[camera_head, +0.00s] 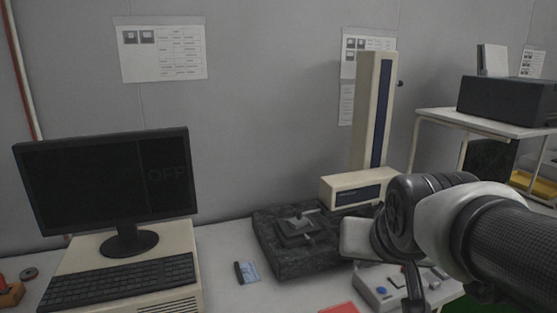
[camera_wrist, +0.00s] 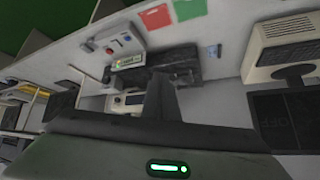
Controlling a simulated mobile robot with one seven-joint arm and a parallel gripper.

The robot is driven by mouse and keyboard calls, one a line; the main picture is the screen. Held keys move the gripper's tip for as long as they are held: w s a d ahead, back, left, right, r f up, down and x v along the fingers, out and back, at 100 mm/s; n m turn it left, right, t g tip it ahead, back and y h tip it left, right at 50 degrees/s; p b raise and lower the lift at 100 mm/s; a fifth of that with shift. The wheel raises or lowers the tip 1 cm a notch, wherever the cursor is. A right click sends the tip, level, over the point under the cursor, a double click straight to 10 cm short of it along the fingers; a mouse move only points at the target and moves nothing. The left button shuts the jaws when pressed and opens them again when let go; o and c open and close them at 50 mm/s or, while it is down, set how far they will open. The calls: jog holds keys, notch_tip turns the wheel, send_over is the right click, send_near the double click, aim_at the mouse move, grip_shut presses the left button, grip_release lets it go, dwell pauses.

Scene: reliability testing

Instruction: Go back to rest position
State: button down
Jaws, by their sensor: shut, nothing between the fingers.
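My arm reaches in from the right in the head view, in front of the measuring stand. My gripper (camera_head: 415,287) points down over the control box at the right of the table. In the wrist view my gripper's dark fingers (camera_wrist: 162,92) are together, with nothing seen between them. The fingers hide part of the stand in that view. The control box (camera_head: 372,288), light with a blue button, is partly covered by my arm; it also shows in the wrist view (camera_wrist: 113,46).
A monitor (camera_head: 85,185) and keyboard (camera_head: 118,282) sit on a beige computer at left. A small card (camera_head: 250,271) and red sheet (camera_head: 340,308) lie in front. A side table (camera_head: 475,122) holds a dark box (camera_head: 508,100).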

jog(key=s+a+f+n+g, duration=0.2)
jog(key=s, duration=0.9)
notch_tip(320, 180, up, 15)
jog(key=w+p, duration=0.1)
jog(key=p, duration=1.4)
jog(key=shift+d+r+y+p, duration=0.15)
jog(key=shift+r+y+p, duration=0.05)
jog(key=shift+y+p, duration=0.15)
